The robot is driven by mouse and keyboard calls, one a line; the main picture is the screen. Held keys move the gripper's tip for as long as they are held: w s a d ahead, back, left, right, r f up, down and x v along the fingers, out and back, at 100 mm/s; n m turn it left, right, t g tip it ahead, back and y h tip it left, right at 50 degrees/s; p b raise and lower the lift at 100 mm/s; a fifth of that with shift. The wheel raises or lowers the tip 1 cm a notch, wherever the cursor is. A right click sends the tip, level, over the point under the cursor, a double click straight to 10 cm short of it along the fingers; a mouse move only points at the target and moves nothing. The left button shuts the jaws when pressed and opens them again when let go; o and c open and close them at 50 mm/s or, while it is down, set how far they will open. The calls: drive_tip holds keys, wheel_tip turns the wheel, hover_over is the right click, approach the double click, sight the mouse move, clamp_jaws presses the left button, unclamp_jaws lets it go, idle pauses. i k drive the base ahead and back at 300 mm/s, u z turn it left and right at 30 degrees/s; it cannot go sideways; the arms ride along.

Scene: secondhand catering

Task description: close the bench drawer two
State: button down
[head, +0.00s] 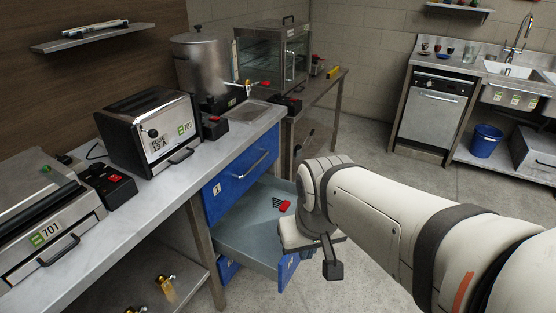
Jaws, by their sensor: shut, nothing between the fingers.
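Bench drawer two (250,236) is pulled out from the bench, in the lower middle of the head view. Its grey inside shows, with a red-handled item (284,206) lying in it. Its blue front (288,271) faces to the right, partly hidden by my arm. My gripper (332,270) is shut and empty, just outside the drawer front, pointing down. I cannot tell whether it touches the front. Above, the blue drawer marked 1 (238,172) is shut.
The bench top (172,182) holds a toaster-like machine (150,131), a steel urn (201,66) and a grill marked 701 (40,205). Open floor (375,180) lies right of the drawers. A sink counter with a blue bucket (486,140) stands at back right.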

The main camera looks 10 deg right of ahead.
sight(247, 234)
drive_tip(key=z, duration=0.25)
drive_tip(key=i, duration=0.9)
drive_tip(key=z, duration=0.6)
